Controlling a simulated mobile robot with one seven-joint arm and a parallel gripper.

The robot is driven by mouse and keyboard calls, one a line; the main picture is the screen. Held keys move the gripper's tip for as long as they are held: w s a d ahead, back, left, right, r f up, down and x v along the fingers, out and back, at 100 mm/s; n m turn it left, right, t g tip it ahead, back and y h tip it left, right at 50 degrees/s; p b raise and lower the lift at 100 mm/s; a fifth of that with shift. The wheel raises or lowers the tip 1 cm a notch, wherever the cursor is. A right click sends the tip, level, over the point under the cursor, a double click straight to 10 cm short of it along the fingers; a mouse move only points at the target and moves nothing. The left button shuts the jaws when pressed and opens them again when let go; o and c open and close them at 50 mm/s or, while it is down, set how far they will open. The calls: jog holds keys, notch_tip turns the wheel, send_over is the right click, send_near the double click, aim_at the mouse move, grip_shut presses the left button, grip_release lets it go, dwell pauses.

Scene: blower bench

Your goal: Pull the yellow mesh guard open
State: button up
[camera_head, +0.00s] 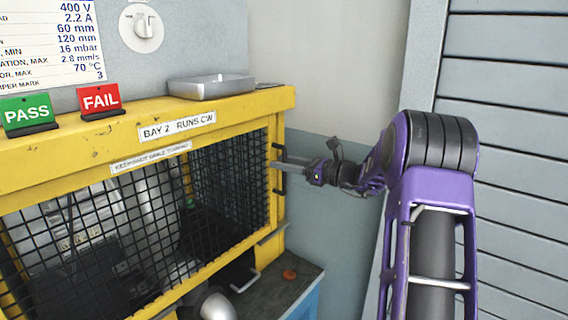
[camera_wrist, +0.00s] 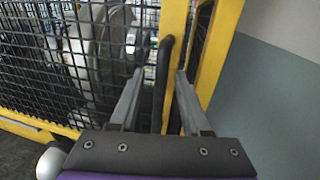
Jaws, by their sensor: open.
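The yellow mesh guard (camera_head: 228,178) has black wire mesh in a yellow frame and looks shut across the front of the yellow enclosure in the head view. Its mesh also fills the left of the wrist view (camera_wrist: 35,62). An upright black handle (camera_head: 281,183) is at its right edge; it also shows in the wrist view (camera_wrist: 162,85). My gripper (camera_head: 276,165) is open at the handle. In the wrist view its fingers (camera_wrist: 160,84) stand on either side of the handle bar, with visible gaps. Whether either fingertip touches the handle or frame is unclear.
A metal tray (camera_head: 211,88) sits on the enclosure top, beside the red FAIL sign (camera_head: 100,100) and green PASS sign (camera_head: 29,114). A grey blower (camera_head: 85,225) is behind the mesh. A grey slatted panel (camera_head: 510,180) stands at right, behind my arm.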

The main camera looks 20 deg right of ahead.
aim_at(271, 124)
notch_tip(271, 124, up, 10)
jog(key=shift+r+p, duration=0.1)
jog(key=shift+p, duration=0.2)
dwell(0.4)
